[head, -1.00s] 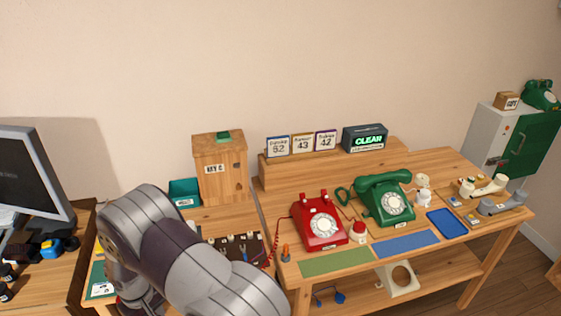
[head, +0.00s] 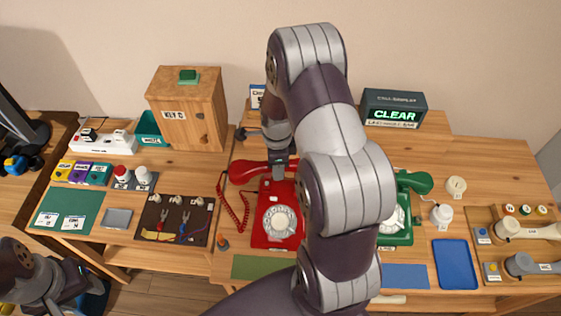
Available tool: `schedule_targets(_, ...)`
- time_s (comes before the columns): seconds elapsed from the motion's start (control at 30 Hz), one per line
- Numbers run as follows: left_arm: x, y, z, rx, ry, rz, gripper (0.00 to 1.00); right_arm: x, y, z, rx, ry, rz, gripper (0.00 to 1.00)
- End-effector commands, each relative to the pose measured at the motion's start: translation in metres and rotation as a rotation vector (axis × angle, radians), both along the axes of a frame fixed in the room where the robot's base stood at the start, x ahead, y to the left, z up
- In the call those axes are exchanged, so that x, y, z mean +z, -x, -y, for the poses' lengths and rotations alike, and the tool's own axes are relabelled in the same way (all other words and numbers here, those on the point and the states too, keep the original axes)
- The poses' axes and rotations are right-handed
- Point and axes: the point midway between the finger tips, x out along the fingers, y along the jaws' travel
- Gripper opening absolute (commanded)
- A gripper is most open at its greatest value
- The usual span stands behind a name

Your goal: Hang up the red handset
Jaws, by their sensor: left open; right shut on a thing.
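The red phone (head: 277,222) stands on the desk with its dial facing me. The red handset (head: 247,171) is at the back edge of the phone, lying crosswise over its top. My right gripper (head: 279,158) is shut on the handset from above. My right arm hides part of the handset and the phone's right side, so I cannot tell whether the handset touches the cradle. The coiled red cord (head: 231,208) hangs to the left of the phone. My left gripper (head: 84,280) is open and empty at the lower left, near the desk's front edge.
The green phone (head: 397,228) stands to the right, partly behind my arm. A wooden box (head: 186,110) and tool board (head: 174,220) are to the left. A CLEAR display (head: 394,108) stands at the back. A blue tray (head: 455,264) is at the right.

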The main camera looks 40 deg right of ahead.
Motion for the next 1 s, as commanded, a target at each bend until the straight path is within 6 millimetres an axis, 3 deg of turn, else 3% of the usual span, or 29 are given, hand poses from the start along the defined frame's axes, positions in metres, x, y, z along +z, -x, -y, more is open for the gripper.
schedule_targets(0.17, -0.002, 0.000, 0.000, 0.000, 0.000, 0.000, 0.49, -0.001, 0.006, 0.007, -0.151, 0.000, 0.000, 0.00)
schedule_targets(0.67, -0.046, 0.000, 0.000, 0.000, 0.000, 0.000, 0.49, -0.050, 0.006, 0.007, -0.149, 0.000, 0.000, 0.00)
schedule_targets(1.0, -0.046, 0.000, 0.000, 0.000, 0.000, 0.000, 0.49, -0.051, 0.006, 0.007, -0.148, 0.000, 0.000, 0.00)
